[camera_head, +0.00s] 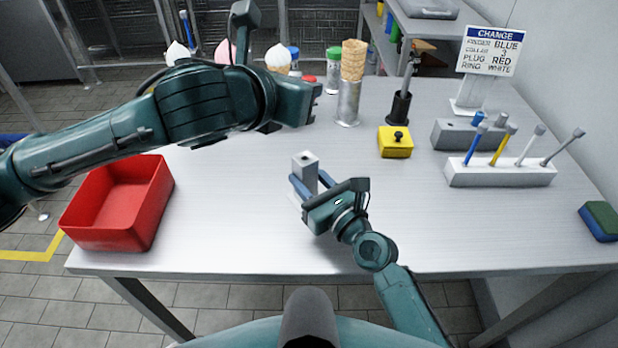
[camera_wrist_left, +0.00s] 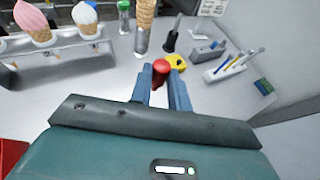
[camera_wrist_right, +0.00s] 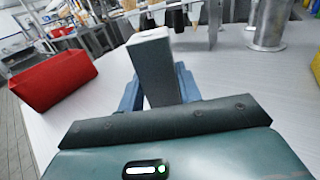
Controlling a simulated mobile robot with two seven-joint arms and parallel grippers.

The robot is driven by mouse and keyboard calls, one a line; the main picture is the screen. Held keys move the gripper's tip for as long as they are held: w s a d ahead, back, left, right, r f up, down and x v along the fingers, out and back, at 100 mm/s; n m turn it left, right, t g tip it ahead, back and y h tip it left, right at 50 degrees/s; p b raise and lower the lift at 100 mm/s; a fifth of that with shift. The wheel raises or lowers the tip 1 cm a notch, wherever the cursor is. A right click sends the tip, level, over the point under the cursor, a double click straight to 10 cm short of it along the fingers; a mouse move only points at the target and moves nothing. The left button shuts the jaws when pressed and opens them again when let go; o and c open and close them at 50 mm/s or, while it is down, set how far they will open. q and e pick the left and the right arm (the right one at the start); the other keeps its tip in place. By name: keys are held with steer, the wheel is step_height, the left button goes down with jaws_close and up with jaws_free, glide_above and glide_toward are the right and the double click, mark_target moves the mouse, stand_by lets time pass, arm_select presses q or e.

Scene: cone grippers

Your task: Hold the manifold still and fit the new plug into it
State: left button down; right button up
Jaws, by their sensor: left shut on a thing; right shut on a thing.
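The manifold (camera_head: 306,168) is a grey upright block with a small dark mark on its light top. It also shows in the right wrist view (camera_wrist_right: 155,70). My right gripper (camera_head: 311,182) is shut around it from the near side, near the table's middle. My left gripper (camera_wrist_left: 161,84) is shut on the red plug (camera_wrist_left: 161,67), whose round red head shows between the blue fingers. In the head view the left hand is raised, above and behind the manifold, apart from it. There the plug and the left fingers are hidden or too small to tell.
A red bin (camera_head: 108,230) stands at the left. Behind are ice-cream cones and a metal cylinder (camera_head: 347,108) with cones. At right are a yellow block (camera_head: 395,149), a tool rack (camera_head: 500,175), a sign (camera_head: 491,52) reading "PLUG RED", and a sponge (camera_head: 602,220). The table front is clear.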

arm_select(q)
glide_above(304, 164)
steer(key=a, duration=0.1)
step_height(304, 164, down, 6)
steer(key=shift+s+r, duration=0.1)
stand_by(0.3)
steer(key=shift+f, duration=1.95)
steer(key=shift+f, duration=1.7)
steer(key=c, duration=1.3)
jaws_free()
steer(key=shift+o, duration=0.2)
